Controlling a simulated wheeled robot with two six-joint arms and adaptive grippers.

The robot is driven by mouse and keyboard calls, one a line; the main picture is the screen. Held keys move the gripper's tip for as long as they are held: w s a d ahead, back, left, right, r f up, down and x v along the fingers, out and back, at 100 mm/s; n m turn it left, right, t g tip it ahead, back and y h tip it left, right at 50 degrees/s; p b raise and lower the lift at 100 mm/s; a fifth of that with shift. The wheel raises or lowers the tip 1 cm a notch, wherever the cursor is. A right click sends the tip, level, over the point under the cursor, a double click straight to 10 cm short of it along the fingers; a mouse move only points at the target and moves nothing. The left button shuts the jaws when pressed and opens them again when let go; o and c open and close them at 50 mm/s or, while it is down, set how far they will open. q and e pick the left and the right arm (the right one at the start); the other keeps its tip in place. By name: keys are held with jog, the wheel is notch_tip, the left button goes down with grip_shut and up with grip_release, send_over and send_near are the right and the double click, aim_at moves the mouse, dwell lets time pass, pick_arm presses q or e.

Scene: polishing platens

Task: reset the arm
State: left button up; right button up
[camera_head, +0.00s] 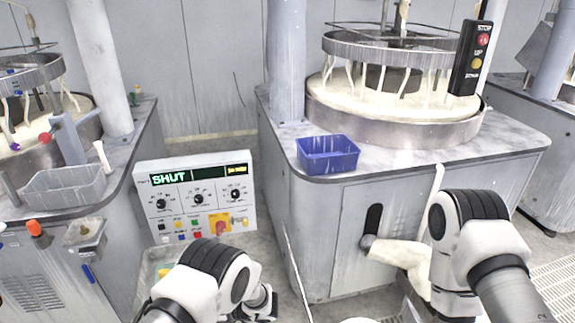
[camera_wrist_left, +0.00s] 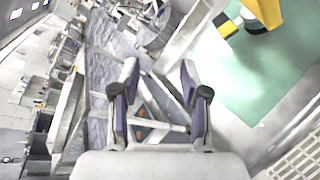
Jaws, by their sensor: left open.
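My left gripper (camera_wrist_left: 158,77) shows in the left wrist view with its two fingers spread apart and nothing between them. In the head view my left arm comes in at the bottom, left of centre, in front of the control panel; its fingers cannot be made out there. My right arm shows at the lower right of the head view, in front of the right machine's cabinet. The right gripper cannot be made out.
A control panel (camera_head: 198,197) reading "SHUT" stands between two polishing machines. A blue bin (camera_head: 328,154) sits on the right machine's worktop (camera_head: 430,158). A grey bin (camera_head: 64,190) sits on the left one. A pendant (camera_head: 470,58) hangs at upper right.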

pick_arm(q)
jog(key=w+a+f+m+t+h, duration=0.15)
jog(key=a+m+t, duration=0.35)
jog(key=m, duration=0.6)
jog(key=s+f+m+h, duration=0.1)
jog(key=s+m, duration=0.1)
jog(key=m, duration=0.2)
jog(key=s+a+f+m+h, duration=0.1)
jog(key=s+f+m+h, duration=0.1)
jog(key=m, duration=0.3)
jog(key=s+a+f+m+h, duration=0.1)
jog(key=s+m+h, duration=0.1)
jog(key=m, duration=0.3)
jog(key=shift+s+a+f, duration=0.15)
jog(key=shift+s+a, duration=0.05)
jog(key=shift+s, duration=0.1)
jog(key=s+d+m+g+h, duration=0.35)
jog(key=s+m, duration=0.55)
jog(key=s, duration=0.3)
jog(key=s+d+m+g+h, duration=0.4)
jog(key=s+m, duration=0.4)
jog(key=s, duration=0.4)
notch_tip(320, 180, down, 6)
jog(key=b, duration=0.7)
jog(key=shift+s+f+m+t+h, duration=0.15)
jog(key=shift+f+m+t+h, duration=0.1)
jog(key=shift+m+t+h, duration=0.2)
pick_arm(e)
notch_tip(320, 180, down, 8)
jog(key=shift+r, duration=0.25)
